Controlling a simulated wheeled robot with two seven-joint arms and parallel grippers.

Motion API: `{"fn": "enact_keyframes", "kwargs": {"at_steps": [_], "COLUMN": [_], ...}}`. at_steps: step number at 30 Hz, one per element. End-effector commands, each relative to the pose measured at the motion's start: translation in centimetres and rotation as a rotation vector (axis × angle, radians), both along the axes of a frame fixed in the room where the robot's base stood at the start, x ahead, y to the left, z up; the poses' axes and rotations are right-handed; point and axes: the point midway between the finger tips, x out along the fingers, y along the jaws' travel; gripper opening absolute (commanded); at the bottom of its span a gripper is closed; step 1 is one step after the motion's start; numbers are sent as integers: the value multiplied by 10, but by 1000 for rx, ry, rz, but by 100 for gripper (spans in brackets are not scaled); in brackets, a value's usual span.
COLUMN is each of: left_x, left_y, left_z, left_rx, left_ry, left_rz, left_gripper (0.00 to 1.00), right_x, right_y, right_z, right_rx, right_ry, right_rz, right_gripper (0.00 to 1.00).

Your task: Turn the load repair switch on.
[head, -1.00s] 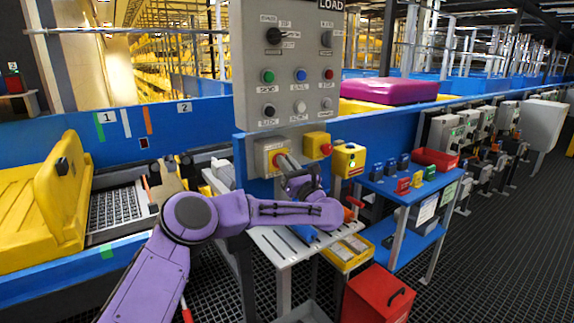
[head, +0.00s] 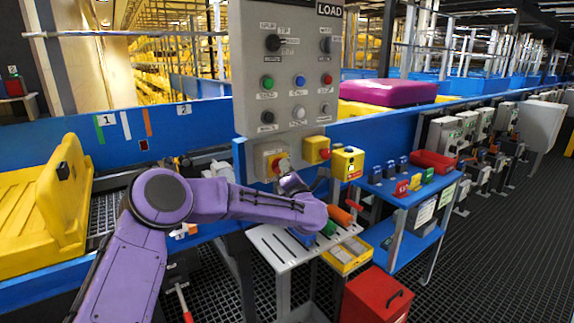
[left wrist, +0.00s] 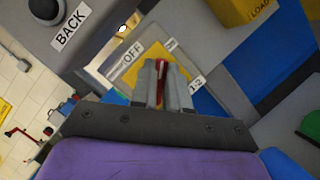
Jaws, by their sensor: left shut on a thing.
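The switch is a grey box with a yellow plate (head: 262,160) and a red handle, mounted on the blue wall below the LOAD panel. My left gripper (head: 285,178) is at the front of this box, mostly hidden behind my forearm. In the left wrist view my left gripper (left wrist: 163,82) is shut on the red handle (left wrist: 161,70), which shows between its two fingers. My right gripper is not in view.
The grey LOAD panel (head: 288,75) with knobs and buttons hangs directly above. A yellow box with a red button (head: 317,150) and another yellow box (head: 347,163) sit to the right. A grey stand (head: 275,250) and blue cart (head: 400,185) stand below and right.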

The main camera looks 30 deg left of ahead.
Motion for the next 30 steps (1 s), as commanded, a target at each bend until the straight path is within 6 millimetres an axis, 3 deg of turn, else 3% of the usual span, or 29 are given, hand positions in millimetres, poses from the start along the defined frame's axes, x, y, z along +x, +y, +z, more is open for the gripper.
{"fn": "enact_keyframes", "kwargs": {"at_steps": [15,30], "left_x": [0,1], "left_y": [-1,-1], "left_z": [2,-3], "left_rx": [169,241], "left_ry": [414,589], "left_rz": [0,-1], "left_gripper": [0,0], "right_x": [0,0], "right_y": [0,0], "right_z": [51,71], "right_rx": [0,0], "right_ry": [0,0], "right_rz": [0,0], "right_gripper": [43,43]}}
